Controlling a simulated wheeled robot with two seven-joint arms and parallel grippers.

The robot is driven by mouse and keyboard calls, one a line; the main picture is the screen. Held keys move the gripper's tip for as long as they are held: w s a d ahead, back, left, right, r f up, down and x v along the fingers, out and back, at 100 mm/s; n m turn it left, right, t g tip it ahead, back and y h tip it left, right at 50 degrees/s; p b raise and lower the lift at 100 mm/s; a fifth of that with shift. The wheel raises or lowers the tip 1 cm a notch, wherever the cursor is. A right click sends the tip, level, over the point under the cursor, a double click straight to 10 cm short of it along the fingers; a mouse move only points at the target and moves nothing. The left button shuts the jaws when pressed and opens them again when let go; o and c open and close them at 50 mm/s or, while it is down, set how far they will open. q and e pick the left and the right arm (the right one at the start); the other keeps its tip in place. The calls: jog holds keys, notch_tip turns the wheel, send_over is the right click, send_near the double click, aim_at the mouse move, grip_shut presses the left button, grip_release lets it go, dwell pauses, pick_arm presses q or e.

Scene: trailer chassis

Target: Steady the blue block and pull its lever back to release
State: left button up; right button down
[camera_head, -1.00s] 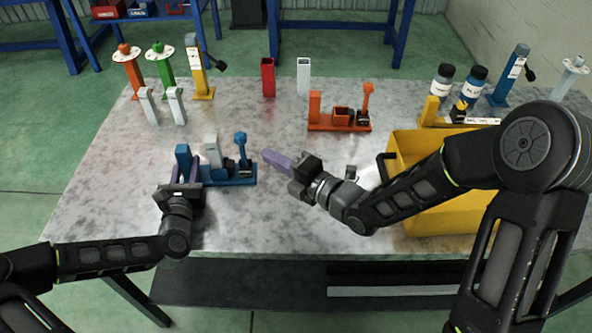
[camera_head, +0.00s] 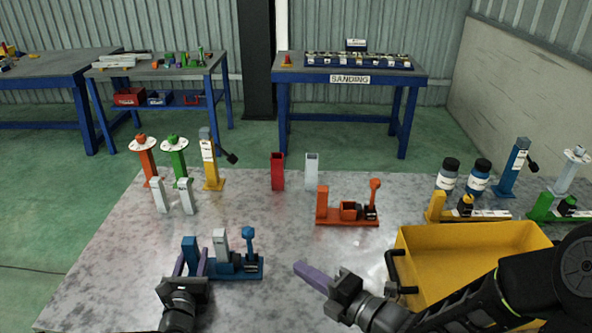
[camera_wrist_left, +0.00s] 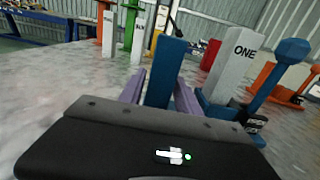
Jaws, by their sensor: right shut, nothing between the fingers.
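The blue block (camera_head: 236,268) stands on the table at the left. It has a blue post (camera_head: 190,256), a white upright block (camera_head: 220,245) and a round-headed blue lever (camera_head: 248,243) that stands about upright. In the left wrist view the white block (camera_wrist_left: 234,60) reads "ONE", and the lever (camera_wrist_left: 272,72) leans right. My left gripper (camera_head: 192,263) has its purple fingers on either side of the blue post, also in the left wrist view (camera_wrist_left: 160,95); whether they press on it I cannot tell. My right gripper (camera_head: 312,277) is shut and empty, right of the lever and apart from it.
An orange lever block (camera_head: 347,218) stands behind to the right. A yellow bin (camera_head: 440,280) is beside my right arm. Red (camera_head: 277,172) and white (camera_head: 311,172) upright holders stand at the back. Table between blue and orange blocks is clear.

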pick_arm(q)
jog(key=o, duration=0.5)
jog(key=shift+s, duration=4)
jog(key=shift+o, duration=0.6)
jog(key=o, duration=0.5)
jog(key=shift+c, duration=0.2)
